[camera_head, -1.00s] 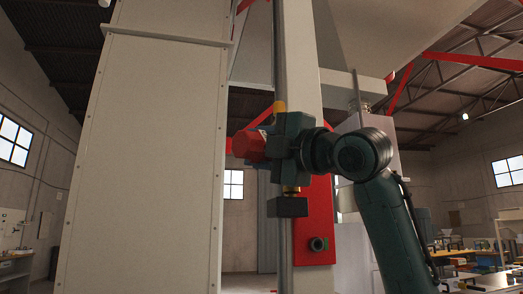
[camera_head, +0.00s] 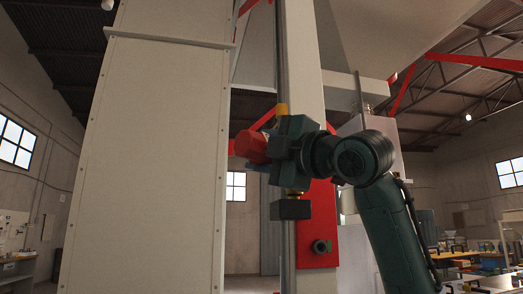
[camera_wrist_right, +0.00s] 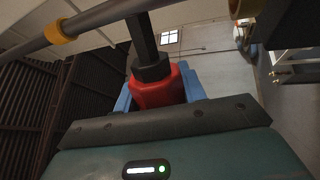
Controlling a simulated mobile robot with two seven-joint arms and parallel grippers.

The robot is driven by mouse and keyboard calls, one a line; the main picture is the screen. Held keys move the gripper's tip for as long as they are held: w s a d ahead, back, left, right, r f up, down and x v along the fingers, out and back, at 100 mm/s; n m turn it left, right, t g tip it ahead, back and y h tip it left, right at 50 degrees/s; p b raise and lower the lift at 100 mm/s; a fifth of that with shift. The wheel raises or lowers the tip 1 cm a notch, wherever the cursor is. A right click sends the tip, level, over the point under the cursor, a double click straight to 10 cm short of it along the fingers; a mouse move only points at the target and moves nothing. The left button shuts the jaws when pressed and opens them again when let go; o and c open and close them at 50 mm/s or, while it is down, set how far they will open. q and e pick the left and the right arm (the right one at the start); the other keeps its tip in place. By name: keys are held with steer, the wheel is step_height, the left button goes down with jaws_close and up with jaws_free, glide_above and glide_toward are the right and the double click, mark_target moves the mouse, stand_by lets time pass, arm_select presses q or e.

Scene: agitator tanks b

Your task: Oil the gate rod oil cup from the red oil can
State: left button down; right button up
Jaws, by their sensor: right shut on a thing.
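The red oil can (camera_head: 252,147) is in my right gripper (camera_head: 268,158), in front of the vertical grey gate rod (camera_head: 283,60). In the right wrist view the can (camera_wrist_right: 158,88) sits between the blue fingers (camera_wrist_right: 160,95), its dark spout pointing to the top edge; the spout tip is not clear. A yellow collar (camera_head: 281,109) is on the rod above the gripper. A small brass part sits on a dark block (camera_head: 290,209) below it. I cannot tell which part is the oil cup. My left gripper is out of view.
A large pale panelled casing (camera_head: 150,150) stands close on the left. A pale post with a red plate (camera_head: 318,220) and a dark round knob (camera_head: 321,246) is behind my right arm. Benches (camera_head: 470,255) are far at the right.

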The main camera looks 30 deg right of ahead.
steer(key=shift+d+r+m+h+p, duration=0.1)
steer(key=shift+r+m+h+p, duration=0.25)
steer(key=shift+m, duration=0.45)
steer(key=shift+r+m+h+p, duration=0.25)
steer(key=shift+r+m, duration=0.1)
steer(key=shift+m, duration=0.45)
steer(key=shift+w+d+r+m, duration=0.1)
steer(key=shift+r+m, duration=0.3)
steer(key=shift+m, duration=0.1)
steer(key=shift+f, duration=0.15)
stand_by(0.6)
steer(key=shift+f+n+y+p, duration=0.2)
steer(key=shift+f+n, duration=0.15)
steer(key=shift+n, duration=0.4)
steer(key=shift+f+n+y+p, duration=0.1)
steer(key=shift+f+n+y, duration=0.2)
steer(key=shift+n, duration=0.45)
